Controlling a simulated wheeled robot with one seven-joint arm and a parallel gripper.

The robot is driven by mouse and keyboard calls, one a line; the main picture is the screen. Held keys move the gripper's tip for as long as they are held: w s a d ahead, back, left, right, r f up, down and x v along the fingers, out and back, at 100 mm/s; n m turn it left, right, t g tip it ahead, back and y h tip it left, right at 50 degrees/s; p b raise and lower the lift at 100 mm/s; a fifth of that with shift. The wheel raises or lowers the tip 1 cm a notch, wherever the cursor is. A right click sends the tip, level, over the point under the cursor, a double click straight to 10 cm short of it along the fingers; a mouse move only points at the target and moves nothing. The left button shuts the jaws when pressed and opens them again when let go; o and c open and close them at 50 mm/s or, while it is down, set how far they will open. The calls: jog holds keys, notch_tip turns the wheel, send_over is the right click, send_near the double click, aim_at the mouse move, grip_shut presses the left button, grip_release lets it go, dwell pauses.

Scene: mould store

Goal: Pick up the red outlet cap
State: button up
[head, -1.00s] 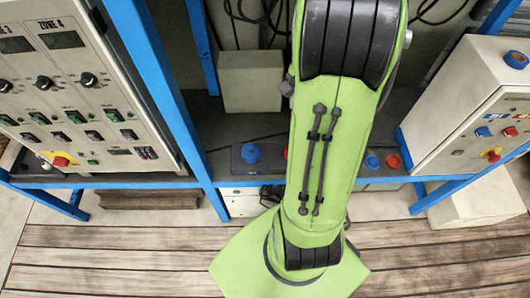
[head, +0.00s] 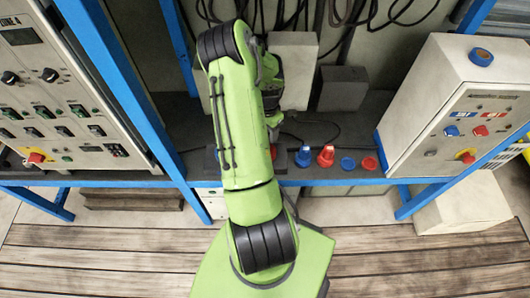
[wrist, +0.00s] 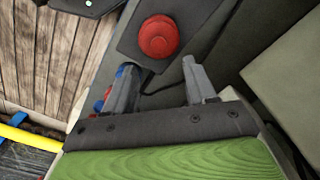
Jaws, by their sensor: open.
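A round red cap (wrist: 158,37) sits on a dark grey block (wrist: 130,45) in the wrist view, just beyond my gripper (wrist: 161,68). My gripper is open and empty, its two fingers apart, with the cap ahead of the gap between them. In the head view a sliver of the red cap (head: 273,152) shows on the rear shelf beside my arm, which hides the rest. My fingers cannot be made out in the head view.
Right of my arm on the shelf stand a blue connector (head: 304,157), a red connector (head: 326,156), a blue ring (head: 347,163) and a red ring (head: 369,163). Blue frame posts (head: 130,90), a control box (head: 455,110) and hanging cables flank the shelf.

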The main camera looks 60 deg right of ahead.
notch_tip(320, 180, down, 8)
jog(key=shift+a+f+b, duration=0.1)
jog(key=shift+a+b, duration=0.05)
jog(key=shift+b, duration=0.45)
jog(key=shift+c, duration=0.5)
grip_shut()
